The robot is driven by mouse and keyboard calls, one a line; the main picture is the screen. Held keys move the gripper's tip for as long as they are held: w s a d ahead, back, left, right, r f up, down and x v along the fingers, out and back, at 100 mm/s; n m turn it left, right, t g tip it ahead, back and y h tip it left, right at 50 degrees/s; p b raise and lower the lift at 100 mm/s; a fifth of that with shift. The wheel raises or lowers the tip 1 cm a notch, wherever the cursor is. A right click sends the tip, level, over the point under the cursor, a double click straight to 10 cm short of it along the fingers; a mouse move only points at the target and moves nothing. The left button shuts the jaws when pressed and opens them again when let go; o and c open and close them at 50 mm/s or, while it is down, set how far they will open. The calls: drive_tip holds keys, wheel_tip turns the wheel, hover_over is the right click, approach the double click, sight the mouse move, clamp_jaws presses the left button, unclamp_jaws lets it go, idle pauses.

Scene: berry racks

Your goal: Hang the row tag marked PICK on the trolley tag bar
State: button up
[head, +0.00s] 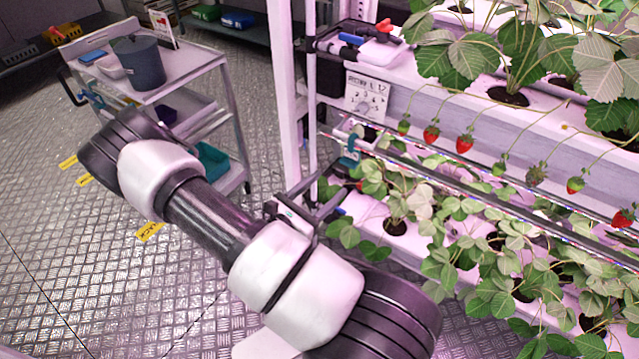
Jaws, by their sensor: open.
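The trolley (190,66) stands at the upper left, with a dark grey pot (138,63), a pale tub and a blue item on its top shelf. An upright white card (162,24) with a red mark stands at its far end; its lettering is too small to read. A blue piece (92,97) sits at the trolley's near left side. I cannot make out a tag reading PICK, nor tell which part is the tag bar. My gripper (338,200) shows partly behind my arm, beside the white rack post, its dark fingers apart. Nothing shows between them.
The berry rack (450,115) fills the right, with plants and hanging strawberries. A row sign (367,97) hangs on its end, below a white box (372,48). Yellow labels (150,231) lie on the metal floor. My arm hides part of the trolley.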

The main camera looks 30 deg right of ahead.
sight(347, 164)
drive_tip(key=shift+w+d+f+n+t+b, duration=0.3)
drive_tip(key=shift+w+d, duration=0.55)
drive_tip(key=shift+d, duration=1)
drive_tip(key=shift+w+d+f+n+t+b, duration=0.1)
drive_tip(key=shift+w+d+f+n+t, duration=0.3)
drive_tip(key=shift+w+d, duration=0.95)
drive_tip(key=shift+w+d+f+n+t+b, duration=0.15)
drive_tip(key=shift+w+d+f+n+t, duration=0.2)
drive_tip(key=shift+d, duration=1.95)
drive_tip(key=shift+r+g, duration=0.1)
drive_tip(key=shift+g, duration=0.15)
drive_tip(key=shift+c, duration=0.2)
drive_tip(key=c, duration=0.9)
drive_tip(key=shift+r, duration=0.1)
drive_tip(key=shift+r, duration=0.1)
drive_tip(key=shift+r+p, duration=0.9)
drive_tip(key=shift+p, duration=0.05)
